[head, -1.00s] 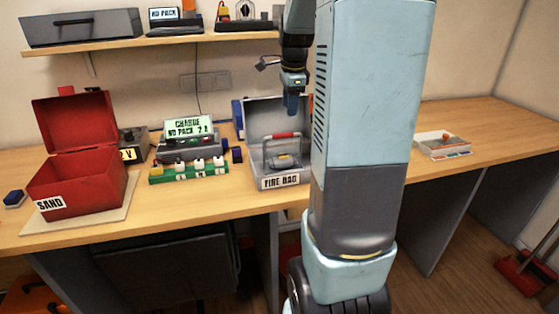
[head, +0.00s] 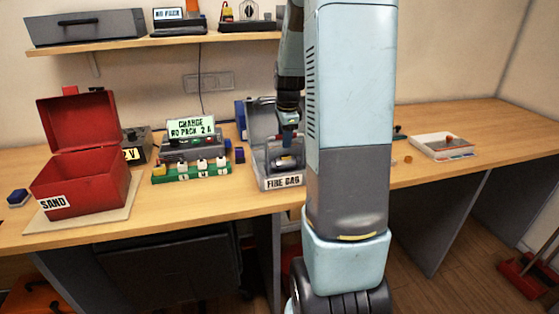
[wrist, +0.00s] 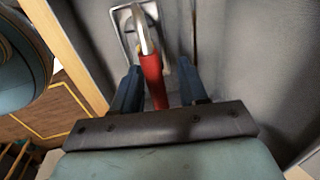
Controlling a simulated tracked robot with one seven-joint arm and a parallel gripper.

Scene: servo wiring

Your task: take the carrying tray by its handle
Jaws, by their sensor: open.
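The carrying tray's red handle (wrist: 153,82) runs between my two blue fingers in the wrist view, with a bright metal bar (wrist: 140,30) at its upper end. My gripper (wrist: 160,84) is open, one finger on each side of the handle, and I see space beside both fingers. In the head view my gripper (head: 289,136) is lowered into the open grey box (head: 262,174) labelled FIRE BAG. A small grey item lies low inside the box. The handle is mostly hidden there by my gripper, and my arm covers the box's right side.
An open red SAND box (head: 82,190) stands at the left. A green terminal strip (head: 190,173) and a charger with a lit display (head: 191,127) stand left of the grey box.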

